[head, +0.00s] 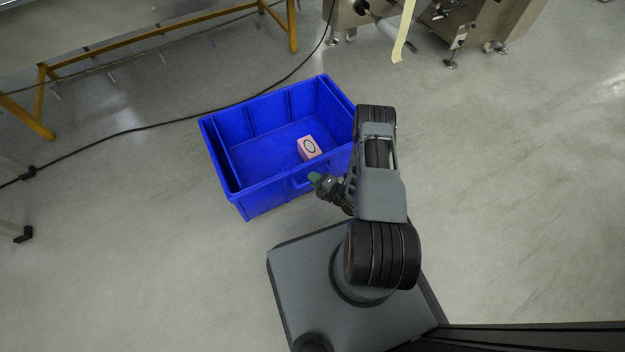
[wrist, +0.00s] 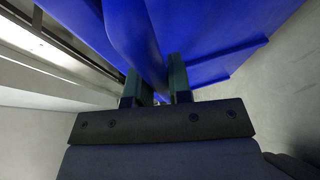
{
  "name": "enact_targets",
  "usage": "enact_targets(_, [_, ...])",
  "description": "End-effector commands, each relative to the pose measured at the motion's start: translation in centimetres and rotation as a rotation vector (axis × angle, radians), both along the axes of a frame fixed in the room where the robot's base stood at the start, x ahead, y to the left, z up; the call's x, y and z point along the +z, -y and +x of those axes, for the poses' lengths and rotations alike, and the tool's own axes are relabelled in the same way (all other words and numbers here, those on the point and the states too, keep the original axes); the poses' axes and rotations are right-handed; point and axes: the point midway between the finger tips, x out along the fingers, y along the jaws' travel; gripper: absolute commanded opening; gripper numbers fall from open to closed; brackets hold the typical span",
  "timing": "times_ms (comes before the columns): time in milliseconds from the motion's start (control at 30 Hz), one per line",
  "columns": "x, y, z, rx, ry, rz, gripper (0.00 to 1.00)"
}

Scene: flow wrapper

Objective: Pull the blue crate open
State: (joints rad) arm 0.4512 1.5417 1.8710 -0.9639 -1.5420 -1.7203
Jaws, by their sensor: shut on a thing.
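The blue crate (head: 262,187) stands on the floor in front of me in the head view, open at the top. My gripper (head: 315,178) is at the crate's near wall. In the wrist view the blue crate (wrist: 215,25) fills the top, and a blue edge of it runs down between the two green fingers of my gripper (wrist: 158,80). The gripper is shut on this part of the crate. My arm hides the crate's right corner in the head view.
A black cable (head: 120,133) runs along the floor behind the crate. A table with yellow legs (head: 40,105) stands at the back left. Metal machines (head: 470,25) stand at the back right.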

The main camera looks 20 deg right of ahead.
Motion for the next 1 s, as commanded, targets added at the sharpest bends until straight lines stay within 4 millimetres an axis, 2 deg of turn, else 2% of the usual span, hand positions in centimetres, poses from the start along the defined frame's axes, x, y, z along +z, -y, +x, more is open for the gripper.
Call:
enact_targets(533, [-0.03,-0.23,-0.08,0.009,-0.002,0.002,0.00])
enact_targets(567, [-0.03,-0.24,-0.08,0.009,-0.002,0.002,0.20])
enact_targets(800, [-0.01,-0.11,-0.02,0.005,-0.001,0.000,0.43])
enact_targets(1000, [0.00,-0.05,0.01,0.003,0.000,0.001,0.44])
